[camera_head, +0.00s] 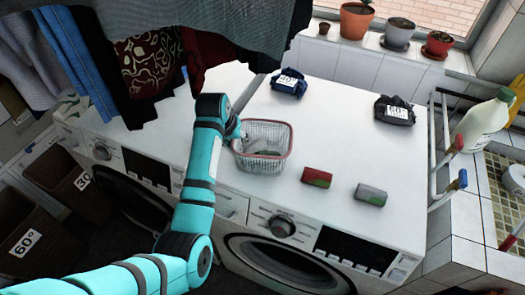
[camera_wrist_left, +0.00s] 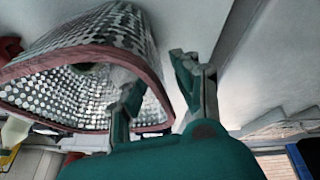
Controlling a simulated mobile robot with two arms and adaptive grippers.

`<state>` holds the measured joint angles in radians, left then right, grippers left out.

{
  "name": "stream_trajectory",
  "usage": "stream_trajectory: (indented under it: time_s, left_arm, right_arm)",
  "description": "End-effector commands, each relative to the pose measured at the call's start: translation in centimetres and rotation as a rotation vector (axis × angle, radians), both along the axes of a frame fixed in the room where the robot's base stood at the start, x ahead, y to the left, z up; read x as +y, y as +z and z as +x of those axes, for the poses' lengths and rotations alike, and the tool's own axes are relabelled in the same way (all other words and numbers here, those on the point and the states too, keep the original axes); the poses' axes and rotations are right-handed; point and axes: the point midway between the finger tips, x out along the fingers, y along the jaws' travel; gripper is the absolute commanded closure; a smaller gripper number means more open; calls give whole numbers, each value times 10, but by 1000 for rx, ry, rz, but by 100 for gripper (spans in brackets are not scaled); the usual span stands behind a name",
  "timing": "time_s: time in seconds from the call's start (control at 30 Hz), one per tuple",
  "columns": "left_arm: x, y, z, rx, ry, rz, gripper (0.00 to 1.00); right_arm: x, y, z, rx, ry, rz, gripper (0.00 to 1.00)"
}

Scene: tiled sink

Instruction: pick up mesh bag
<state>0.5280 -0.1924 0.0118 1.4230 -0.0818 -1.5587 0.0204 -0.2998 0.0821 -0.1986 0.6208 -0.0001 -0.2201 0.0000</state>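The mesh bag (camera_head: 262,160) looks like a pale, open-topped mesh basket with a pinkish-red rim. It stands upright on the white machine top, with something greyish inside. In the left wrist view the mesh bag (camera_wrist_left: 110,28) fills the upper left. My left gripper (camera_head: 238,134) is at its left rear rim in the head view. In the wrist view my left gripper (camera_wrist_left: 158,72) is open, with one finger over the mouth of the bag and the other outside it. The rim runs between them; contact is unclear. My right gripper is not in view.
Dark tagged bundles (camera_head: 289,84) (camera_head: 395,111) lie behind. Hanging clothes (camera_head: 150,60) are close above my left arm. A white bottle (camera_head: 485,122) stands at the right.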

Motion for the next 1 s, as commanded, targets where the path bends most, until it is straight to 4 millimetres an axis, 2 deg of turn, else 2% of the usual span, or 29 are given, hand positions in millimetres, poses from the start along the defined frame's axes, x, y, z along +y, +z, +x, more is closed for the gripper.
stream_trajectory:
  time_s: [0.27, 0.5, 1.0]
  left_arm:
    - [0, 0, 0, 0, 0, 0, 69]
    - [0, 0, 0, 0, 0, 0, 100]
    - [0, 0, 0, -1, 0, -1, 100]
  right_arm:
    - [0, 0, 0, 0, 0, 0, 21]
    - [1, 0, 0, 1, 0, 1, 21]
    - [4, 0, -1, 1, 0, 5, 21]
